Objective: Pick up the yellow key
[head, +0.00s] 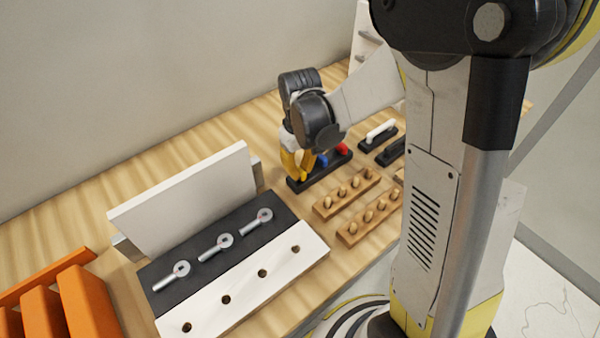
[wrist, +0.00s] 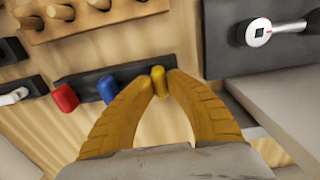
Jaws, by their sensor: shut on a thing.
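The yellow key (wrist: 158,82) stands on a dark holder (wrist: 88,88), at the holder's right end in the wrist view. My gripper (wrist: 160,78) has its two yellow fingers closed around the key from both sides. The key looks to be still at its place on the holder; I cannot tell whether it is lifted at all. A blue key (wrist: 107,89) and a red key (wrist: 65,98) stand on the same holder to the left. In the head view my gripper (head: 302,170) is over the near left end of the holder (head: 322,170) and mostly hides the yellow key.
Wooden racks with several pegs (head: 345,194) lie in front of the holder. A dark panel with silver tools (head: 222,242) and a white upright board (head: 185,198) stand to the left. Orange blocks (head: 88,302) are at the far left. A black base with a white handle (head: 380,132) lies behind right.

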